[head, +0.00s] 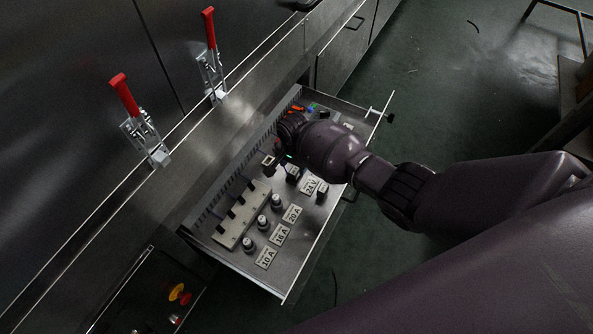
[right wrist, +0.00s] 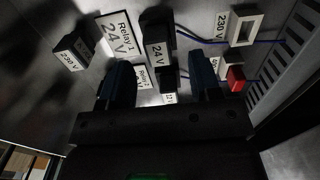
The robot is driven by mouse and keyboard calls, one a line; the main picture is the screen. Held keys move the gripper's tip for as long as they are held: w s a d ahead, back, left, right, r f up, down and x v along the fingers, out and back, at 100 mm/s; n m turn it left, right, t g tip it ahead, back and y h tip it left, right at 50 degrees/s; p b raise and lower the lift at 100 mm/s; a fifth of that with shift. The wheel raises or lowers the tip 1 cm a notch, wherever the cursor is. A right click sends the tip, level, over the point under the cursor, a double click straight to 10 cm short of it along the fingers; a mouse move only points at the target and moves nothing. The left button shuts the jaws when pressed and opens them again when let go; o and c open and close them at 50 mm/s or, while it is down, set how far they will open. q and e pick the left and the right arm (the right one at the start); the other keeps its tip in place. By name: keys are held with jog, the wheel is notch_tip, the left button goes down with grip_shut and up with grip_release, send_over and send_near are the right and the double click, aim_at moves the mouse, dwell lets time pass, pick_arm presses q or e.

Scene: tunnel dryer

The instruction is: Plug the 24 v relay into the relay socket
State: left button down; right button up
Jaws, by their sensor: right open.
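The 24 V relay (right wrist: 157,42) is a dark block marked "24 V" in the right wrist view; it appears to be the dark block (head: 292,173) in the drawer in the head view. My right gripper (right wrist: 162,78) is open, its fingers on either side of the near end of that relay's column; contact cannot be told. A white-framed socket (right wrist: 246,27) with a dark opening, blue wire and "230 V" label lies to the right; it seems to match the pale-framed socket (head: 269,162). My left gripper is not in view.
A label plate "Relay 1 24 V" (right wrist: 118,36) and a dark 230 V relay (right wrist: 73,52) lie left of the 24 V relay. A red block (right wrist: 235,80) is at right. The open drawer also holds a fuse strip (head: 242,215) and several cylindrical fuses. Red-handled clamps (head: 124,95) stand behind.

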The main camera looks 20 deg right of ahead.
aim_at(294, 169)
notch_tip(294, 169, up, 6)
jog(key=shift+w+f+p, duration=0.15)
jog(key=shift+f+p, duration=0.1)
jog(key=shift+p, duration=0.55)
jog(key=shift+s+r+p, duration=0.2)
jog(key=shift+r+p, duration=0.1)
jog(key=shift+r, duration=0.2)
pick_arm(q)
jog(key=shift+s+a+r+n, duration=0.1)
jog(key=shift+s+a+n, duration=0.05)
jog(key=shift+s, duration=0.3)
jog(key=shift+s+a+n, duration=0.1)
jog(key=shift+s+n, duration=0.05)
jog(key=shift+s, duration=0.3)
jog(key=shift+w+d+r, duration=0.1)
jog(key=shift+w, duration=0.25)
pick_arm(e)
jog(key=shift+f, duration=0.1)
